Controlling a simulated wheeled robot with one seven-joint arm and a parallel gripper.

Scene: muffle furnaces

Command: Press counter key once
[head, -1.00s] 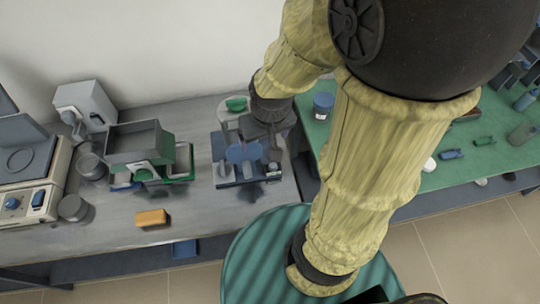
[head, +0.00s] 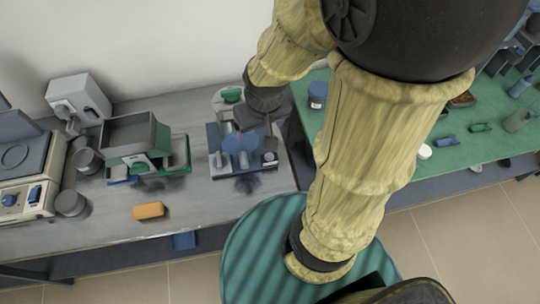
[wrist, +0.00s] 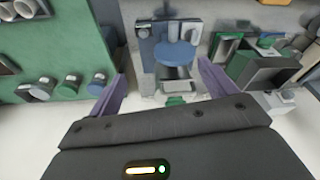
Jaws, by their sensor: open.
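A device with a dark blue base (head: 214,140) and a round blue disc (head: 240,143) stands on the grey bench, near its right end. A small pale round knob (head: 268,157) is at its front right corner. In the wrist view the device's disc (wrist: 175,55) lies ahead, between my fingers. Which part is the counter key I cannot tell. My gripper (wrist: 163,84) is open and empty, its two purple fingers wide apart, on either side of the device's far-edge parts in the picture. In the head view the gripper is over the device's back and partly hidden by my arm.
A grey box-like holder (head: 130,133) with green parts stands left of the device. An orange block (head: 149,210) lies near the front edge of the grey bench (head: 100,222). A green-topped table (head: 440,168) with small items is on the right.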

